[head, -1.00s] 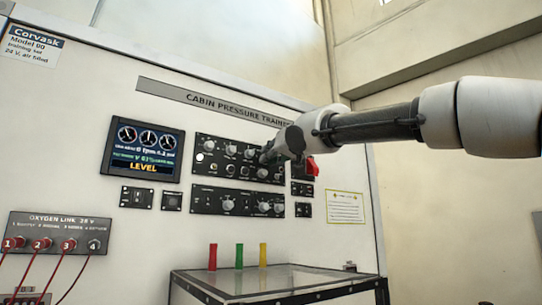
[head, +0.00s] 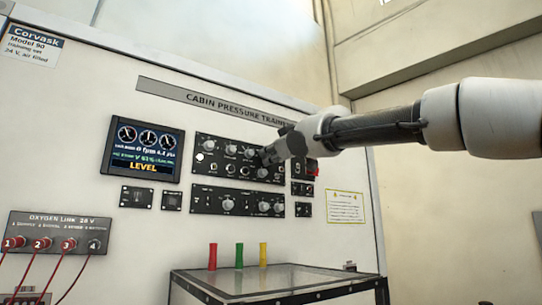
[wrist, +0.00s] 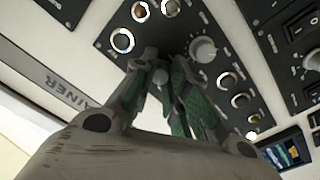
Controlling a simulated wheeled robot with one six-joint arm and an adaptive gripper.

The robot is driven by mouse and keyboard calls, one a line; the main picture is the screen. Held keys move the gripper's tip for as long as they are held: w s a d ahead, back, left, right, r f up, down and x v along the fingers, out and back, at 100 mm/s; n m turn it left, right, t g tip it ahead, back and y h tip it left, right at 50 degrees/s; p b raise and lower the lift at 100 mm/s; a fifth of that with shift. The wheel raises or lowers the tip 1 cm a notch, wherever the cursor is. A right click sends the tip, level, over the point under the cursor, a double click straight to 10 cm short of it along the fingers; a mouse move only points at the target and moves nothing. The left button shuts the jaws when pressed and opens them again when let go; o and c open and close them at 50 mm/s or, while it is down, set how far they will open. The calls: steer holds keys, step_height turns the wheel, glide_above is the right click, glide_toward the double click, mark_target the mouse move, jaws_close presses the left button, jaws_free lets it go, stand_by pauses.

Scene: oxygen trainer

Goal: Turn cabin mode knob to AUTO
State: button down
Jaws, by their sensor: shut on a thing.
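The upper black panel (head: 207,170) on the cabin pressure trainer carries several round grey knobs. My gripper (head: 266,157) is at its right part, with its fingers against the panel face. In the wrist view my gripper (wrist: 172,78) has its green-padded fingers closed around a small grey knob (wrist: 160,76), mostly hidden between them. A larger grey knob (wrist: 203,49) with a pale pointer stands just beside the fingers, apart from them. The labels are too small to read, so I cannot tell AUTO or which setting the held knob points to.
A screen (head: 143,149) reading LEVEL is left of the panel. A lower black panel (head: 210,200) with knobs sits below. A red part (head: 314,172) is close right of my gripper. A glass-topped table (head: 275,278) with red, green and yellow pegs stands in front.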

steer(key=shift+n, duration=0.9)
steer(key=c, duration=1.4)
jaws_free()
steer(key=shift+o, duration=0.2)
